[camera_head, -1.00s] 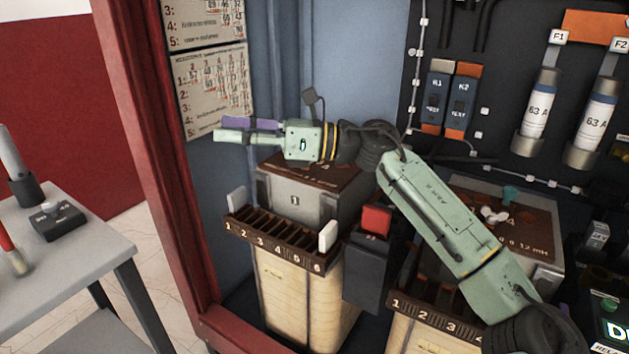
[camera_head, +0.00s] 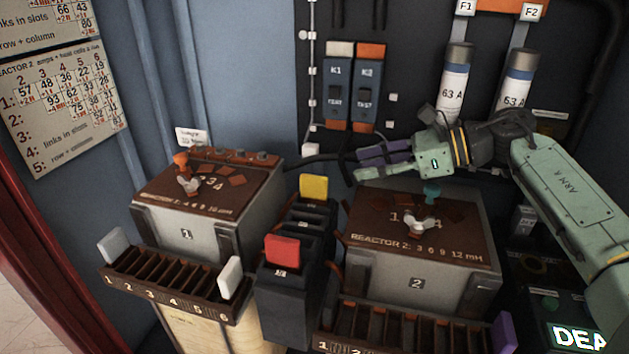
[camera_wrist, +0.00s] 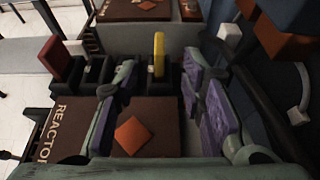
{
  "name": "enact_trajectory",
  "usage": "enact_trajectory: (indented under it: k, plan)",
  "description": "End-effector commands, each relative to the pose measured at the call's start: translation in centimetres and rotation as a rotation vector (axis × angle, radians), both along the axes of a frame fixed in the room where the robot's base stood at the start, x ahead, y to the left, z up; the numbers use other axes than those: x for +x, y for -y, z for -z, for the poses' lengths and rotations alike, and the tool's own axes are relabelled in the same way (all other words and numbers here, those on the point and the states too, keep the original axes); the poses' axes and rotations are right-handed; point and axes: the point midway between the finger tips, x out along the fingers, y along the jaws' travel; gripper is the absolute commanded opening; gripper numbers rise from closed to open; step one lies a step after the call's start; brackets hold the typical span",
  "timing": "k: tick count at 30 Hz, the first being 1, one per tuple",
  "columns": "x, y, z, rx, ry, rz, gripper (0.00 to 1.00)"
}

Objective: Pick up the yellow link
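The yellow link (camera_head: 314,188) stands upright in a black holder between the two reactor boxes, behind the red link (camera_head: 282,252). My gripper (camera_head: 362,163) is above the back left of reactor 2, pointing left, with its purple-padded fingers to the right of the yellow link and a little higher. In the wrist view the yellow link (camera_wrist: 159,54) shows ahead, between the lines of the two spread fingers (camera_wrist: 152,85). The gripper is open and empty, apart from the link. The red link also shows at the left of the wrist view (camera_wrist: 56,58).
Reactor 1 (camera_head: 187,232) stands left with an orange knob on top; reactor 2 (camera_head: 416,283) stands right with a teal knob. Slotted racks (camera_head: 175,280) sit in front. Fuses (camera_head: 455,85) and switches K1 and K2 (camera_head: 338,95) are on the back panel.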

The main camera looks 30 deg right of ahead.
Motion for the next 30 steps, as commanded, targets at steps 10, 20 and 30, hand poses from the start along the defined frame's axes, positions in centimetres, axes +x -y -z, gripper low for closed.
enact_trajectory:
  k: [10,20,30]
  plan:
    - [2.7,-2.6,1.4,-0.002,-0.005,-0.002,0.37]
    - [4.9,-4.5,2.8,-0.002,-0.002,0.000,0.37]
    - [7.7,-7.4,4.8,-0.001,-0.001,0.000,0.37]
